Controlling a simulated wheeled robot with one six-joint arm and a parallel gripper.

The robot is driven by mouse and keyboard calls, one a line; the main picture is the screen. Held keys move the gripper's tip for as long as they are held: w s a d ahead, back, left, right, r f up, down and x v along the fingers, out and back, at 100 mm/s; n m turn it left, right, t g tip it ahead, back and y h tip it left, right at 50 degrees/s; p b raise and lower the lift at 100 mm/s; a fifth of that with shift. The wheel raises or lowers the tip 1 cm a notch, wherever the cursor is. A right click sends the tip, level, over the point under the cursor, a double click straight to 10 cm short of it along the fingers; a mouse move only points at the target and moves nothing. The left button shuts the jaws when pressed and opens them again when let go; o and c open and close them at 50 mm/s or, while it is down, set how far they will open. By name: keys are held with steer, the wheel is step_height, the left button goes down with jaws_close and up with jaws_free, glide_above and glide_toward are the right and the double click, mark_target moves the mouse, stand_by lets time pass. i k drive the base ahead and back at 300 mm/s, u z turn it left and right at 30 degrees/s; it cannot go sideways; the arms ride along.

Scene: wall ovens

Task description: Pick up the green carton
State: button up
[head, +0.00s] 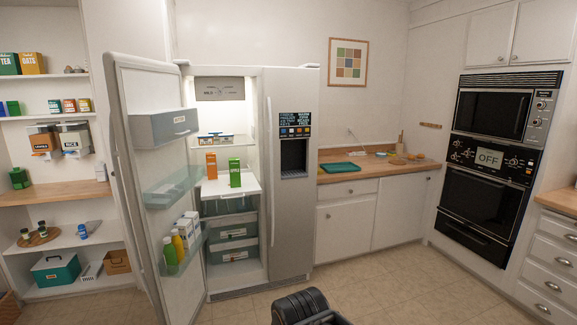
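The green carton (235,173) stands upright on a white shelf (218,189) inside the open left side of the fridge. It is near the shelf's front right part. An orange carton (211,166) stands to its left and a little further back, apart from it. A dark part of my arm (303,308) shows at the bottom middle, well below and in front of the fridge. My gripper's fingers are not in view.
The fridge door (136,90) stands open to the left, with bottles and cartons on its lower shelf. The right fridge door (290,220) is shut. Clear tiled floor (400,285) lies in front. A counter (375,170) and wall ovens (490,190) are to the right.

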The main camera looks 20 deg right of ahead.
mark_target(234, 164)
steer(key=z, duration=0.4)
steer(key=i, duration=2.2)
steer(key=u, duration=0.25)
